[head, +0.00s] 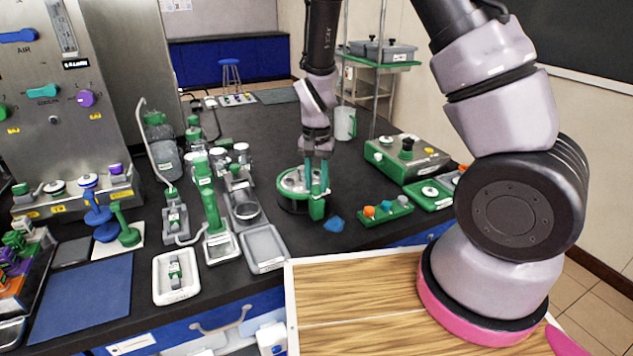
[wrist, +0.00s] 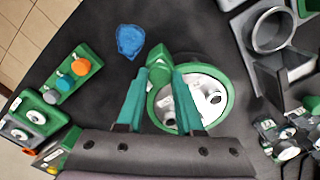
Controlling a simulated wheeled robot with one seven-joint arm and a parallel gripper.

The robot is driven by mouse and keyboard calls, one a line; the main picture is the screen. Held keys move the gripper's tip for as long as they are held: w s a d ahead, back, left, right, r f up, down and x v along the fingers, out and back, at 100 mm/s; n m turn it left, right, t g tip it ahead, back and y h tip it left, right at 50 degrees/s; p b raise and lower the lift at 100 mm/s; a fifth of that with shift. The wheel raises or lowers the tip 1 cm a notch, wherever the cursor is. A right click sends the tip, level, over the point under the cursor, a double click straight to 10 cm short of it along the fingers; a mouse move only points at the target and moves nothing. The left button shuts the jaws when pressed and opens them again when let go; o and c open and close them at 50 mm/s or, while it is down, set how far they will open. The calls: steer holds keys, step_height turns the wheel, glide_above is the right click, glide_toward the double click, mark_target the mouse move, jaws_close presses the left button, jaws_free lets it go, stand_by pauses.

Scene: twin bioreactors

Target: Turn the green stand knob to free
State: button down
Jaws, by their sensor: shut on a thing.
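The green round stand (head: 290,203) with a metal top stands on the black bench. It also shows in the wrist view (wrist: 228,105), partly hidden by a finger. Its green knob (head: 317,210) is on the stand's near right side. In the wrist view the knob (wrist: 157,57) pokes out beyond my fingertips. My gripper (head: 317,188) points down at the stand's edge. Its two teal fingers (wrist: 160,78) are shut on the knob, one on each side. The knob's markings and exact turn angle cannot be made out.
A blue patch (head: 334,224) lies just right of the stand. A green rack with coloured knobs (head: 386,211) and a green control box (head: 407,160) stand further right. Clamps and grey trays (head: 264,249) crowd the left. The bench behind my gripper is mostly clear.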

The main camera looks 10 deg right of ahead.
mark_target(317, 187)
steer(key=shift+m, duration=1.2)
steer(key=c, duration=0.5)
jaws_free()
steer(key=shift+c, duration=0.2)
step_height(317, 187, up, 11)
